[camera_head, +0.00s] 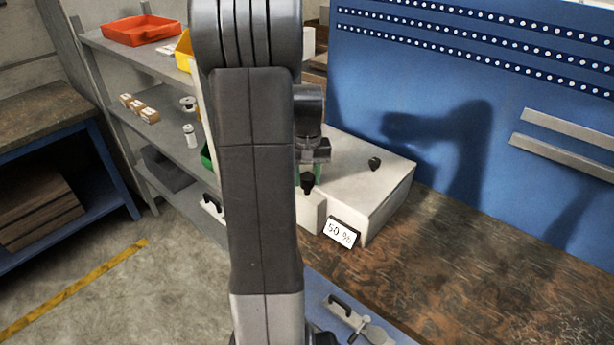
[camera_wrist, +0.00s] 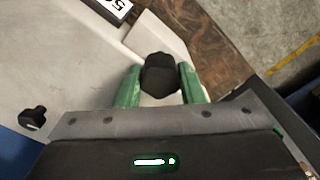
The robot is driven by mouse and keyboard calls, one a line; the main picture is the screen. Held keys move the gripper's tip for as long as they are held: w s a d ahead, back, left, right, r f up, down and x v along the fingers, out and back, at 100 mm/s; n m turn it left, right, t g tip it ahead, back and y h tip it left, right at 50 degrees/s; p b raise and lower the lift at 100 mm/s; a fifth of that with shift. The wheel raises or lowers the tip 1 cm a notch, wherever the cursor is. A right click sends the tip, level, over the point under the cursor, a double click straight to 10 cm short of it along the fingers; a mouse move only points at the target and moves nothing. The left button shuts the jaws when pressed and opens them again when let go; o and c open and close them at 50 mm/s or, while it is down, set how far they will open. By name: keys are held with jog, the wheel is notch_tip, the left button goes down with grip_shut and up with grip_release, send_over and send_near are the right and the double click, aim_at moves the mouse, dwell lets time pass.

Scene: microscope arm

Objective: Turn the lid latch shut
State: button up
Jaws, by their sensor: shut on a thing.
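A pale box with a lid (camera_head: 372,192) stands on the bench; its top also fills much of the wrist view (camera_wrist: 62,60). A black latch knob (camera_wrist: 160,75) sits on a raised pale part at the box's side, between my green fingers. My gripper (camera_wrist: 159,84) is shut on this knob from both sides. In the head view my gripper (camera_head: 309,172) points down over the black knob (camera_head: 307,184), and my arm hides the box's left part. Which way the latch is turned cannot be told.
A second black knob (camera_head: 375,163) stands on the box top. A white label (camera_head: 341,233) reading "50 %" is on the box's front. A blue pegboard wall (camera_head: 450,120) rises behind. The brown bench (camera_head: 470,270) is clear at right. A grey shelf (camera_head: 165,70) stands at left.

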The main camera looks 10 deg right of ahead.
aim_at(307, 176)
jog(key=o, duration=1)
notch_tip(307, 176, up, 14)
jog(key=b, duration=0.1)
jog(key=shift+f, duration=0.15)
notch_tip(307, 176, down, 14)
jog(key=shift+r+p, duration=0.2)
jog(key=shift+p, duration=0.35)
jog(key=shift+m, duration=0.4)
